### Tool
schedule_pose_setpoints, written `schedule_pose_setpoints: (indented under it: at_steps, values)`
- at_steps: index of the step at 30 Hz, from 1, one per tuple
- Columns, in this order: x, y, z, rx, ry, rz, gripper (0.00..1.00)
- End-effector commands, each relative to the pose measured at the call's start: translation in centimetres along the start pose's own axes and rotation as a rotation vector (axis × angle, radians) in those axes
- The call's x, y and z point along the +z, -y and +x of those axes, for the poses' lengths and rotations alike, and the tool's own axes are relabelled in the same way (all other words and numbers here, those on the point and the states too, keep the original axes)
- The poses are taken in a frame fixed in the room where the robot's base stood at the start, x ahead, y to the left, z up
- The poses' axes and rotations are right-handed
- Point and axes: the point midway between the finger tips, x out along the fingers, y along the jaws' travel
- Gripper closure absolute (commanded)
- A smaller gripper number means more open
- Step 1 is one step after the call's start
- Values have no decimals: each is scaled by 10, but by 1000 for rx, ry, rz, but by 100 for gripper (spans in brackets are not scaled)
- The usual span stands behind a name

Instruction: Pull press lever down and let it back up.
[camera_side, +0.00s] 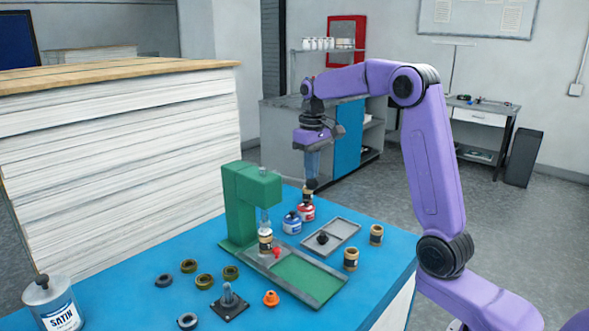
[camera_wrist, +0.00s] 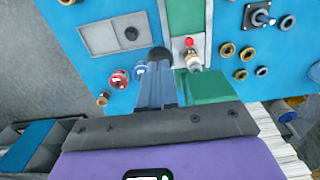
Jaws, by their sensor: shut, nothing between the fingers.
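The green press (camera_side: 243,190) stands on the blue table, with a small tan jar (camera_side: 265,240) under its head. A red knob (camera_side: 277,252) shows low beside this jar; I cannot tell whether it belongs to the lever, and no lever arm is clear.
A blue jar (camera_side: 292,223) and a red jar (camera_side: 306,212) stand behind a grey tray (camera_side: 345,228). Tan jars (camera_side: 351,259) stand right of the tray. Several rings (camera_side: 204,281), an orange piece (camera_side: 271,298) and a black-based post (camera_side: 229,302) lie in front. A tall paper stack (camera_side: 110,150) rises at left.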

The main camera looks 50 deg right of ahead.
Motion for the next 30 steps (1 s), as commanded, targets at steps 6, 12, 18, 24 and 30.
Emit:
schedule_pose_setpoints:
  at_steps: [6,12,18,24,30]
  values:
    - [2,0,7,0,2,0,100]
    - [3,0,11,0,1,0,100]
    - [3,0,11,0,1,0,100]
    - [3,0,13,0,2,0,100]
    - [2,0,20,0,2,0,100]
